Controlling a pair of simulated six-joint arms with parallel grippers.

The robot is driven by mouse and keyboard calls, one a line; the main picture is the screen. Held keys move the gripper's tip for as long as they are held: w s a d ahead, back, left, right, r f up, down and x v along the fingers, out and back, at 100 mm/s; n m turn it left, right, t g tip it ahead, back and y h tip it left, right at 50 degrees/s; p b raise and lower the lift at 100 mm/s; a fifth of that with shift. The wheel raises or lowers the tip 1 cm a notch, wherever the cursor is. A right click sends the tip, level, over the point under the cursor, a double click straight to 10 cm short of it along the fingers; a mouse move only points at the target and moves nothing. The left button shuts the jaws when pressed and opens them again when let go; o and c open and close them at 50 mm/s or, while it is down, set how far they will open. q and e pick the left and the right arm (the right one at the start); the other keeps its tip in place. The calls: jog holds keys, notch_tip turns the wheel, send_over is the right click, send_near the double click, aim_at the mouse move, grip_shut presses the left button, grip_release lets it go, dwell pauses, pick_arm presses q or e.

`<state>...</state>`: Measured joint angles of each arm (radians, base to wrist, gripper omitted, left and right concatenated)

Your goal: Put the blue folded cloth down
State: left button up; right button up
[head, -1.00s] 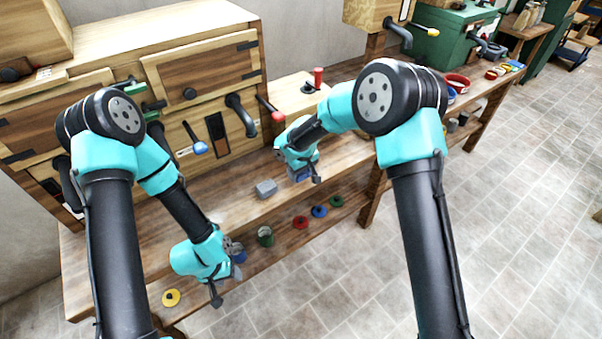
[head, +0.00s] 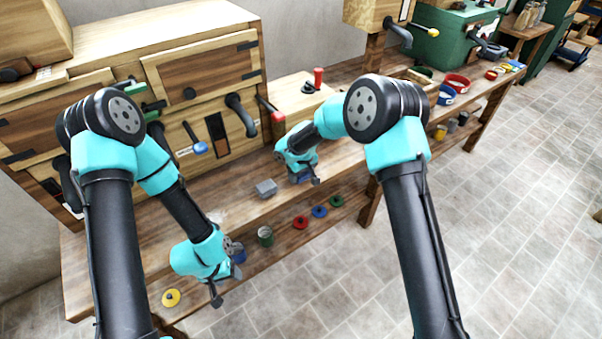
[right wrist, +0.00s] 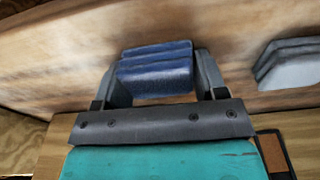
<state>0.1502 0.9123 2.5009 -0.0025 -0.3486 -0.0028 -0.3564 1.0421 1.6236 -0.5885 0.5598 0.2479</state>
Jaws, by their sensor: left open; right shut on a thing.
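The blue folded cloth (right wrist: 156,72) is between the two fingers of my right gripper (right wrist: 158,82) in the right wrist view, close over the wooden bench top (right wrist: 60,65). I cannot tell whether it touches the wood. In the head view the cloth (head: 300,177) shows as a small dark blue patch under my right gripper (head: 303,180), mostly hidden by it. My right gripper is shut on the cloth. My left gripper (head: 226,268) is open at the front of the bench, left of the right one.
A grey folded cloth or block (head: 266,188) lies on the bench just left of my right gripper; it also shows in the right wrist view (right wrist: 290,62). A wooden cabinet with levers (head: 205,95) stands behind. Red, blue and green discs (head: 319,211) lie on the lower shelf.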

aim_at(303, 174)
jog(key=shift+f, duration=0.2)
jog(key=o, duration=0.9)
jog(key=shift+f, duration=0.1)
jog(key=shift+o, duration=0.4)
jog(key=shift+s, duration=0.1)
jog(key=shift+s+f, duration=0.1)
jog(key=shift+a, duration=0.1)
jog(key=shift+r, duration=0.35)
notch_tip(303, 174, up, 12)
jog(key=d, duration=0.1)
jog(key=shift+s, duration=0.4)
